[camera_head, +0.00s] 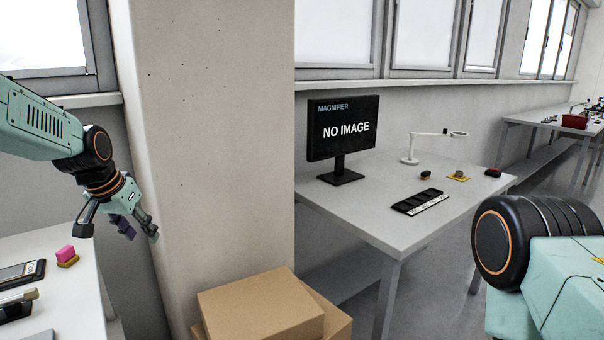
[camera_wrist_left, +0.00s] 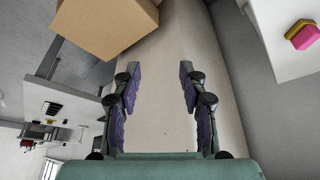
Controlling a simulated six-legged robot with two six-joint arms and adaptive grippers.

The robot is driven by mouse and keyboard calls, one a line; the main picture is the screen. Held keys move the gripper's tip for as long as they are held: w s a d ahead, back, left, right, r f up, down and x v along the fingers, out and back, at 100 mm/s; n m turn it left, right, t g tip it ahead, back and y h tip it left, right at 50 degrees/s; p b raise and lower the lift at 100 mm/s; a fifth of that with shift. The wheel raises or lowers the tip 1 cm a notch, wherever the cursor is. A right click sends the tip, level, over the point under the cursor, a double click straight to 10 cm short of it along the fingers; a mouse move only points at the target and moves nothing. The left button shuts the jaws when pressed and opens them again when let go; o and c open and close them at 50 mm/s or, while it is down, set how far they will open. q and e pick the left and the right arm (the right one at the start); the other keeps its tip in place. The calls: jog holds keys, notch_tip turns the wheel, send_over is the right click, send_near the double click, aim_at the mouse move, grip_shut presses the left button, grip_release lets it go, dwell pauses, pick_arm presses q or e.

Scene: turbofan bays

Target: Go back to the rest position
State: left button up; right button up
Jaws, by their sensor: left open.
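My left gripper (camera_head: 118,224) hangs in front of the concrete pillar, beside the right edge of the left table. It also shows in the left wrist view (camera_wrist_left: 160,88), where its two purple-padded fingers are spread apart with nothing between them. The pillar's plain face (camera_wrist_left: 162,60) lies beyond the fingers. My right arm shows only as a large dark joint and pale green link at the right of the head view; its gripper is out of frame.
Cardboard boxes (camera_head: 260,305) are stacked at the pillar's foot. The left table (camera_head: 85,290) holds a pink block (camera_head: 66,253). The right table (camera_head: 375,225) carries a monitor (camera_head: 343,130), a magnifier lamp (camera_head: 432,136) and a black tray (camera_head: 420,202). A red bin (camera_head: 574,121) stands on a far table.

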pick_arm(q)
jog(key=s+d+f+n, duration=0.1)
jog(key=s+d+f, duration=0.25)
jog(key=f, duration=0.35)
jog(key=s+d+f+n+t, duration=0.1)
jog(key=s+d+f, duration=0.2)
jog(key=s+f, duration=0.3)
jog(key=s+d+f, duration=0.3)
jog(key=s+f, duration=0.1)
jog(key=f, duration=0.4)
jog(key=s+d+f+g, duration=0.1)
jog(key=s+f, duration=0.4)
jog(key=s, duration=1)
jog(key=s+d+f+g, duration=0.1)
jog(key=s+f+g, duration=0.3)
jog(key=s, duration=1.1)
notch_tip(320, 180, down, 2)
jog(key=shift+s+g+y, duration=0.25)
jog(key=shift+g+y, duration=0.05)
jog(key=shift+y, duration=0.1)
jog(key=shift+d, duration=0.2)
